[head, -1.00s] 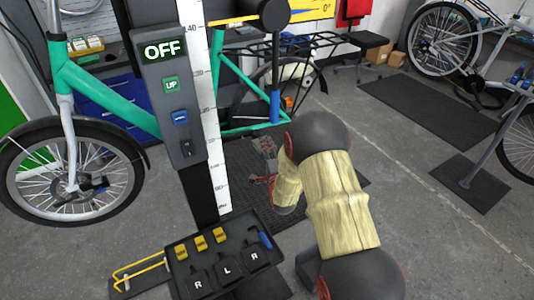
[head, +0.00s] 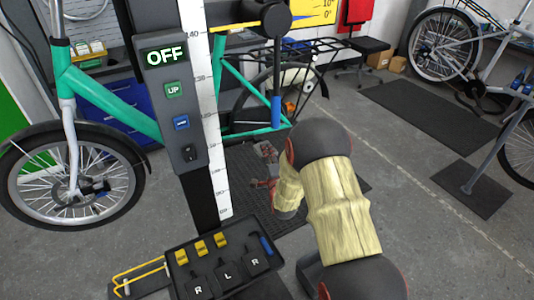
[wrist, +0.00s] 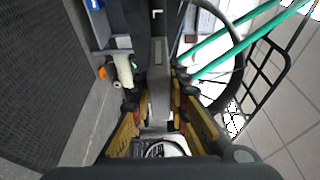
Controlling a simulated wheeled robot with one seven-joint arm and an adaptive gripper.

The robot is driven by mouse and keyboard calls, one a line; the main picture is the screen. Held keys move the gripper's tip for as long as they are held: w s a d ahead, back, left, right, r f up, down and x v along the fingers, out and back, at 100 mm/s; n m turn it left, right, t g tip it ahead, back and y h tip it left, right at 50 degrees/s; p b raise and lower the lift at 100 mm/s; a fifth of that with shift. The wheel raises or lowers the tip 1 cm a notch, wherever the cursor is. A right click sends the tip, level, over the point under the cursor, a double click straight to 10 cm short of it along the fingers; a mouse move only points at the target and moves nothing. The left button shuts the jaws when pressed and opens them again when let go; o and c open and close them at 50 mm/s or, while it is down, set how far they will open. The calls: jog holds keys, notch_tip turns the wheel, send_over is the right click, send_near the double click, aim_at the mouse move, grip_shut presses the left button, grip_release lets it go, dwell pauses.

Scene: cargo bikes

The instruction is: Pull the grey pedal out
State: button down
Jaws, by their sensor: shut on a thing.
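A grey bar, which looks like the grey pedal (wrist: 158,98), runs up the middle of the wrist view between my fingers. A letter L shows above it. My gripper (wrist: 160,88) is shut on this bar, with its yellow and dark fingers at both sides. In the head view my gripper (head: 266,183) is small and low over the dark mat, behind the control post. There my yellow-sleeved arm hides part of it, and I cannot make out the pedal.
A black tray (head: 226,263) with yellow clips and pads marked R and L stands in front. The control post (head: 172,95) reads OFF. A green cargo bike (head: 105,100) stands behind it. A black mat (head: 240,170) lies below; open floor is at the right.

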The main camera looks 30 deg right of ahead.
jog(key=shift+s, duration=0.1)
dwell(0.3)
jog(key=shift+s, duration=0.3)
jog(key=shift+s, duration=0.35)
jog(key=shift+s, duration=0.35)
jog(key=shift+s+d, duration=0.1)
jog(key=shift+s, duration=1.9)
jog(key=shift+s, duration=0.35)
jog(key=shift+s, duration=0.3)
jog(key=shift+s, duration=0.1)
